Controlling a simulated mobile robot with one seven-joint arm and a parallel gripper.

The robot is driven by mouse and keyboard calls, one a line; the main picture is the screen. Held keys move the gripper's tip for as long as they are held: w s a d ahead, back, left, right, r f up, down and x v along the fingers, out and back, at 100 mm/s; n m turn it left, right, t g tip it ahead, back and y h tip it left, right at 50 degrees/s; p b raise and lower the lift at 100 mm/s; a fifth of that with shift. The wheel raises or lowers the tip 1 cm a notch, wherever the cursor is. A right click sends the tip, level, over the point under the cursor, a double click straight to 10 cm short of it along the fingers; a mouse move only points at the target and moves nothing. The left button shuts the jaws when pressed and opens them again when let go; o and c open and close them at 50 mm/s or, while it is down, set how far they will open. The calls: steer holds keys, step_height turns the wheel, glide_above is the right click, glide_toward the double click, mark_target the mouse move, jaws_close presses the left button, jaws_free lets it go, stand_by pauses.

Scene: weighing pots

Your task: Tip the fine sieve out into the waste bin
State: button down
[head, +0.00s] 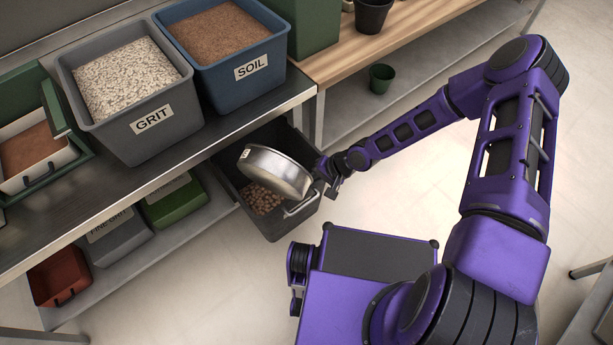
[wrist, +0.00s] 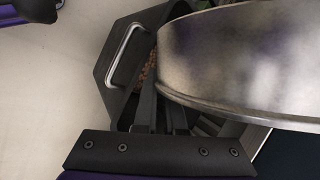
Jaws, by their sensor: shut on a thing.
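The fine sieve (head: 273,172) is a round, shiny metal pan with a small white label on its side. My gripper (head: 329,177) is shut on its right edge and holds it over the waste bin, tilted. In the wrist view the sieve's metal wall (wrist: 235,65) fills the upper right, beside my gripper (wrist: 165,110). The inside of the sieve is hidden in both views. The waste bin (head: 285,228) is a dark grey tub on the floor with brown lumps (head: 262,198) in it. Its metal handle (wrist: 122,53) shows in the wrist view.
The steel bench at left carries a GRIT tub (head: 150,125) and a SOIL tub (head: 250,68), close above the bin. Bins, including a green one (head: 172,202), stand on its lower shelf. A wooden bench (head: 350,45) stands behind.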

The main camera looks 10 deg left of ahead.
steer(key=g+b, duration=0.1)
steer(key=b, duration=0.1)
steer(key=w+m+g+y+b, duration=0.1)
steer(key=b, duration=0.1)
steer(key=w+f+g+b, duration=0.1)
steer(key=g+b, duration=0.1)
steer(key=shift+d+m+y, duration=0.3)
steer(key=shift+m, duration=0.1)
steer(key=shift+r+b, duration=0.1)
steer(key=shift+b, duration=0.2)
